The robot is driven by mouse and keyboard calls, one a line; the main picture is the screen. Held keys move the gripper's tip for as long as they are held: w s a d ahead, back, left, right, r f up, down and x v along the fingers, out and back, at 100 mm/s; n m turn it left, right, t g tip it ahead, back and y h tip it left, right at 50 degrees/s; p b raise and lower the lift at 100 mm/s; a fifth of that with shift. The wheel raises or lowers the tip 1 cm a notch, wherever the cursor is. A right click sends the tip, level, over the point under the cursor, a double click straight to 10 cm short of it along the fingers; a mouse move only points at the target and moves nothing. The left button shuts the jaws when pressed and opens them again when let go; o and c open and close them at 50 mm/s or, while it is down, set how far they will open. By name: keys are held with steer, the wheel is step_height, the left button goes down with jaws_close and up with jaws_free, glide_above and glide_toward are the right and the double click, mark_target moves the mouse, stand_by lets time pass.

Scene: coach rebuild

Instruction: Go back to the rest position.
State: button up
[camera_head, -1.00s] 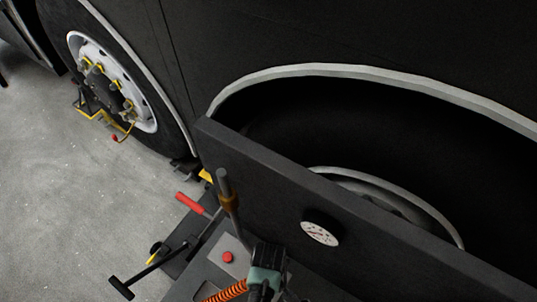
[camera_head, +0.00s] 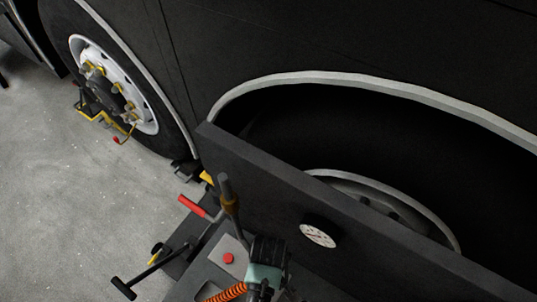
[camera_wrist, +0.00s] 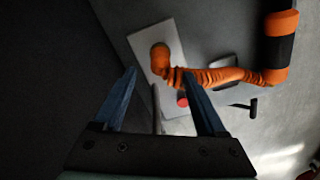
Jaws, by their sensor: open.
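My gripper (camera_wrist: 160,90) shows in the wrist view with two blue fingers spread apart and nothing gripped. Beyond the fingers is a pale plate (camera_wrist: 176,40) with a red button (camera_wrist: 182,100). A grey rod and an orange knob-like part (camera_wrist: 160,58) show in the gap between the fingers, but their distance from the fingertips is unclear. In the head view, a dark and teal part (camera_head: 264,272) stands at the bottom centre. I cannot tell if it is my wrist or a tool. No fingers show there.
The coach's black panel (camera_head: 270,185) and wheel arch fill the right. A round gauge (camera_head: 318,233) is on the panel. An upright lever (camera_head: 229,200), a red handle (camera_head: 192,205), a T-bar (camera_head: 150,270) and an orange coiled hose (camera_head: 228,292) crowd the bottom. Floor at left is open.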

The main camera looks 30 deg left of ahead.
step_height(320, 180, up, 7)
steer(key=shift+f+p, duration=0.2)
steer(key=shift+p, duration=0.25)
